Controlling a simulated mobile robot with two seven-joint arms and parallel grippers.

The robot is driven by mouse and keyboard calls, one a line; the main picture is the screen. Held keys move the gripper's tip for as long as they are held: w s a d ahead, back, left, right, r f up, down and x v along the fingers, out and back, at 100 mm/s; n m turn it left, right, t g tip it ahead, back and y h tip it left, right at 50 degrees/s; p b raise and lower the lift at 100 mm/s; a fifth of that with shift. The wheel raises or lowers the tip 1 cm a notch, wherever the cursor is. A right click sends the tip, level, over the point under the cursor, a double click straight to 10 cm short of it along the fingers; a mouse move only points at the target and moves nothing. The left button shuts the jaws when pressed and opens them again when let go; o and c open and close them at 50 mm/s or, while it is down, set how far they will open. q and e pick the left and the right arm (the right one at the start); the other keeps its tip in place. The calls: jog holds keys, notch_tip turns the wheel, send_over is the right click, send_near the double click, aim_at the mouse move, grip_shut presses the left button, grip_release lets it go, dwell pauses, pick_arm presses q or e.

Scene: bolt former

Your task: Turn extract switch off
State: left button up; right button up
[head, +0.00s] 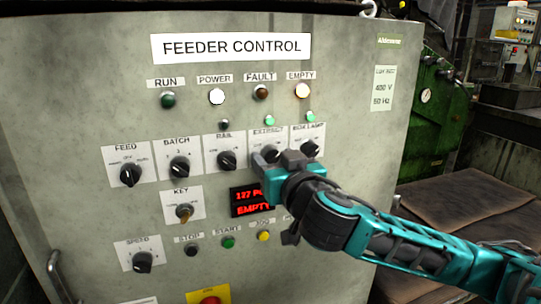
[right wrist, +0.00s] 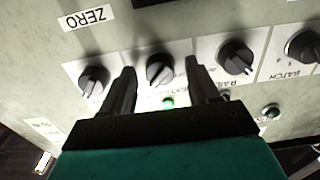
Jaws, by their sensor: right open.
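The extract switch (right wrist: 160,70) is a black rotary knob on a white plate. In the right wrist view it stands between the two fingers of my right gripper (right wrist: 161,74), with a gap on each side. Its pale pointer line is tilted. A green lamp (right wrist: 168,102) beside it is lit; that lamp also shows above the extract plate in the head view (head: 269,119). In the head view my right gripper (head: 272,158) is at the panel and partly hides the extract knob. My right gripper is open and holds nothing. My left gripper is not in view.
The rail knob (head: 227,160) is just left of the extract switch and the box lamp knob (head: 309,149) just right, both close to the fingers. The red display (head: 251,201) is below. The grey control panel (head: 90,90) has more knobs and buttons.

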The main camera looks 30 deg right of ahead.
jog(key=shift+w, duration=0.1)
jog(key=shift+c, duration=0.4)
jog(key=c, duration=1)
jog(key=shift+o, duration=0.2)
